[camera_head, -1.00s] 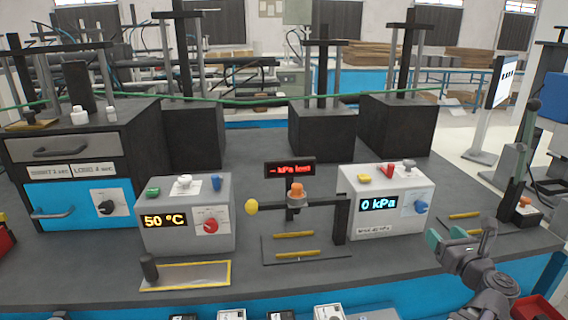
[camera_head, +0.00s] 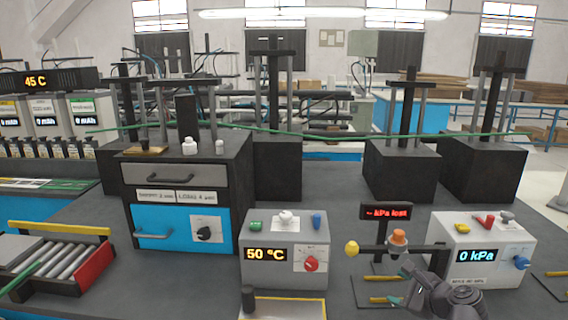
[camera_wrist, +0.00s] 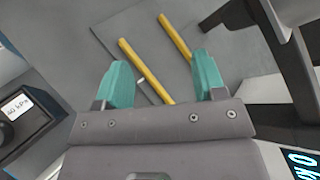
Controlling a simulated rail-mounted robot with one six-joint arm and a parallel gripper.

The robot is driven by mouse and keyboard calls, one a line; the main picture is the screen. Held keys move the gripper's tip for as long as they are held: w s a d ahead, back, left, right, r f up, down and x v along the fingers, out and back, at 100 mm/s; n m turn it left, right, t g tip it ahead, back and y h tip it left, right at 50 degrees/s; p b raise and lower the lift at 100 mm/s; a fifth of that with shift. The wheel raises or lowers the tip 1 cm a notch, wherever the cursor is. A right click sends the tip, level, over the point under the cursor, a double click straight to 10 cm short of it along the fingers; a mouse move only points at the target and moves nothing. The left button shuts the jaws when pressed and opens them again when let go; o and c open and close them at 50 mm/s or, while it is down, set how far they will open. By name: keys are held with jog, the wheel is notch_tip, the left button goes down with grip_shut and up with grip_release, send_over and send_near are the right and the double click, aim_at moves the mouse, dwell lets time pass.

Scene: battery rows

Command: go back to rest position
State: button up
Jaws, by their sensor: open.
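My gripper (camera_head: 401,285) is low at the bottom right of the head view, in front of the kPa device (camera_head: 470,251). In the wrist view its two teal fingers (camera_wrist: 162,80) are apart with nothing held between them. Beyond the fingers, two yellow rods lie on a grey plate: the nearer rod (camera_wrist: 143,66) shows between the fingertips, and the other rod (camera_wrist: 175,37) lies further off. I cannot tell the exact height of the fingers above the plate. My wrist hides part of the plate in the head view.
An orange-topped clamp bar (camera_head: 398,248) and a red-lettered display (camera_head: 386,213) stand close behind my gripper. The 50 °C box (camera_head: 285,262) is to the left. A drawer cabinet (camera_head: 180,207), a roller tray (camera_head: 62,258) and black press stands (camera_head: 400,172) fill the bench.

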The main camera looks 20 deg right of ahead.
jog(key=w+a+n+g+p, duration=0.1)
jog(key=a+n, duration=0.2)
jog(key=a, duration=0.1)
jog(key=w+a+n+g+y+p, duration=0.1)
jog(key=a+n+g, duration=0.1)
jog(key=a+n, duration=0.1)
jog(key=w+a+n+g+y+p, duration=0.1)
jog(key=a+n+g, duration=0.1)
jog(key=a, duration=0.3)
jog(key=shift+w+a+f+n, duration=0.2)
jog(key=shift+a+n, duration=0.15)
jog(key=shift+n, duration=0.25)
jog(key=a+n+g+p, duration=0.1)
jog(key=a+n, duration=0.1)
jog(key=a, duration=0.1)
jog(key=a+n+g+p, duration=0.1)
jog(key=a+n, duration=0.2)
jog(key=shift+f+g, duration=0.2)
jog(key=shift+g, duration=0.2)
jog(key=s+a+n+g+h+p, duration=0.3)
jog(key=a+n+g+h, duration=0.1)
jog(key=a+n, duration=0.6)
jog(key=shift+r+n+h, duration=0.35)
jog(key=shift+n+h, duration=0.05)
jog(key=shift+n, duration=0.2)
